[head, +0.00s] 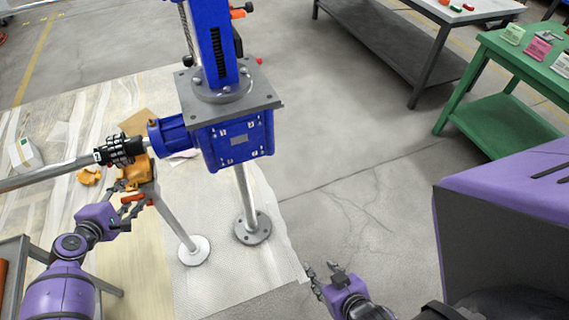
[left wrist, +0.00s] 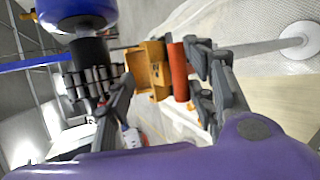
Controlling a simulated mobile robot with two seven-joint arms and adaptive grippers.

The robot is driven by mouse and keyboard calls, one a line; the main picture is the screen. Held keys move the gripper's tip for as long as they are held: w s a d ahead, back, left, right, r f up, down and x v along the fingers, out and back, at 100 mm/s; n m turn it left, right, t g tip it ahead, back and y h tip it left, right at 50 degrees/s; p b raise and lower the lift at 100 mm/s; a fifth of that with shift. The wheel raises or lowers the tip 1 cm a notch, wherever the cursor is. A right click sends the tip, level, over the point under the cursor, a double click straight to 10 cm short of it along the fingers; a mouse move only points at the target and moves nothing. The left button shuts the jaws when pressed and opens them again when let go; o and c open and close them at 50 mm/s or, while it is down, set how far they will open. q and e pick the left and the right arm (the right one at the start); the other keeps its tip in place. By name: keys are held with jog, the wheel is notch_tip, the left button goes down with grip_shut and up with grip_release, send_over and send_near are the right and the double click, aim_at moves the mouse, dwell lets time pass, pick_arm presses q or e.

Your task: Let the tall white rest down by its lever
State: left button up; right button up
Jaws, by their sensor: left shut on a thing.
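The tall white rest shows in the head view as a pale slanting pole (head: 174,215) on a round white foot (head: 194,251), with an orange-yellow block (head: 137,172) at its upper end. Its red-orange lever (head: 131,198) sticks out beside the block. In the left wrist view the lever (left wrist: 180,72) is a red-orange cylinder next to the block (left wrist: 147,70), and the white foot (left wrist: 299,40) is at the right. My left gripper (head: 128,207) is shut on the lever, its fingers partly hiding it. My right gripper (head: 322,276) is open and empty, low in the middle.
A blue screw jack (head: 236,143) stands above a grey-footed pole (head: 251,229) close to the rest. A grey shaft (head: 50,173) with a black coupling (head: 120,151) runs in from the left. A green table (head: 500,50) is far right; the middle floor is clear.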

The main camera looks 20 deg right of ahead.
pick_arm(q)
jog(key=shift+o, duration=0.2)
jog(key=r, duration=0.1)
jog(key=w+r, duration=0.1)
jog(key=r, duration=0.1)
jog(key=a+r, duration=0.1)
jog(key=shift+w+r+p, duration=0.2)
jog(key=shift+r+p, duration=0.1)
jog(key=shift+p, duration=0.1)
jog(key=shift+o, duration=1)
jog(key=shift+s+a+r+t+p, duration=0.1)
jog(key=shift+a+r+t+p, duration=0.25)
jog(key=shift+r, duration=0.45)
jog(key=shift+s+r, duration=0.3)
jog(key=shift+c, duration=1.2)
jog(key=shift+s+d+f, duration=0.1)
jog(key=shift+s+f, duration=0.4)
jog(key=shift+f, duration=0.35)
pick_arm(e)
jog(key=shift+t, duration=0.5)
jog(key=w+r, duration=0.3)
jog(key=r, duration=0.1)
jog(key=shift+a, duration=0.25)
pick_arm(q)
jog(key=v, duration=1.2)
jog(key=shift+r, duration=0.25)
pick_arm(e)
jog(key=shift+w+r, duration=0.3)
jog(key=shift+w, duration=0.45)
